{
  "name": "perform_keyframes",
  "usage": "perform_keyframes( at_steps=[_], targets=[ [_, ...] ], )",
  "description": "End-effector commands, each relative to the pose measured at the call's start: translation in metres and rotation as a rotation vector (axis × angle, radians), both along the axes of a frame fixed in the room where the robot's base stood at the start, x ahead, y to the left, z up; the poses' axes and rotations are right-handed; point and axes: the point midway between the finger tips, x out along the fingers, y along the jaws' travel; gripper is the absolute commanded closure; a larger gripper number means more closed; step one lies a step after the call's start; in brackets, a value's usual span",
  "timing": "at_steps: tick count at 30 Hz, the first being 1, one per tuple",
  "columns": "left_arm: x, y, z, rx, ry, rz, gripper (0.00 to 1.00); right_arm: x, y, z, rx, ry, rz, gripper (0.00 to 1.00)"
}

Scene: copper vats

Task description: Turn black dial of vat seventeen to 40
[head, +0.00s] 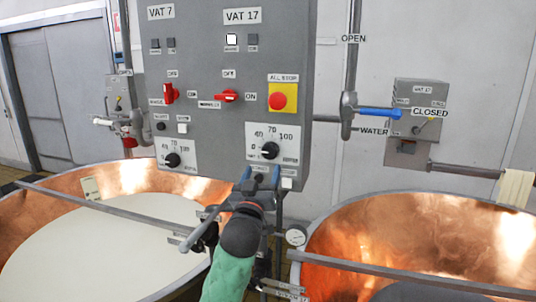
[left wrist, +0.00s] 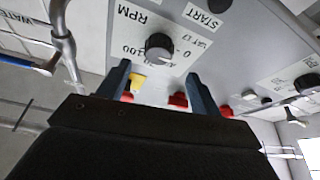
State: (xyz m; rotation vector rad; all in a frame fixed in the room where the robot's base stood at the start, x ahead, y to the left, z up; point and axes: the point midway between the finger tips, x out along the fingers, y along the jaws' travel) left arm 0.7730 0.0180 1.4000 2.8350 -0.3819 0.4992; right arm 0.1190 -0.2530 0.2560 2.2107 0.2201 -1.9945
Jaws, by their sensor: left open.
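The black dial of vat seventeen (head: 269,150) sits on a white scale plate marked 0, 40, 70 and 100, low on the grey panel's right column. Its exact setting is too small to read. My left gripper (head: 261,177) is open just below the dial, its fingers pointing up at the panel. In the left wrist view, the black dial (left wrist: 159,47) shows beyond and between the two blue-grey fingertips of the left gripper (left wrist: 158,74), apart from both. The grip is empty. My right gripper is not in view.
The grey panel (head: 210,55) also carries VAT 7's dial (head: 172,160), red switches and a red stop button (head: 278,100). Copper vats stand at left (head: 60,190) and right (head: 430,225). A blue-handled valve (head: 380,113) is right of the panel.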

Motion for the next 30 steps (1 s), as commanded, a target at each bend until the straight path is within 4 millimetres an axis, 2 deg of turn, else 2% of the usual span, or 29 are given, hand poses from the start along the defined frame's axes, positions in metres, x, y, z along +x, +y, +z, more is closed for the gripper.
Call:
perform_keyframes(
  at_steps=[5,12,21,30],
  targets=[
    [0.003,-0.002,0.006,-0.016,-0.013,-0.009,0.35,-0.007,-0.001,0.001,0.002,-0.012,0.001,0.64],
    [0.024,-0.006,0.017,-0.014,-0.013,-0.007,0.35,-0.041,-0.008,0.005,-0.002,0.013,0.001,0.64],
    [0.059,-0.015,0.031,-0.014,-0.012,-0.007,0.35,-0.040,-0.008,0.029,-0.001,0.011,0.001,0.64],
    [0.069,-0.017,0.031,-0.015,-0.011,-0.007,0.35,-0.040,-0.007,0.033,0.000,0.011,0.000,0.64]
  ],
)
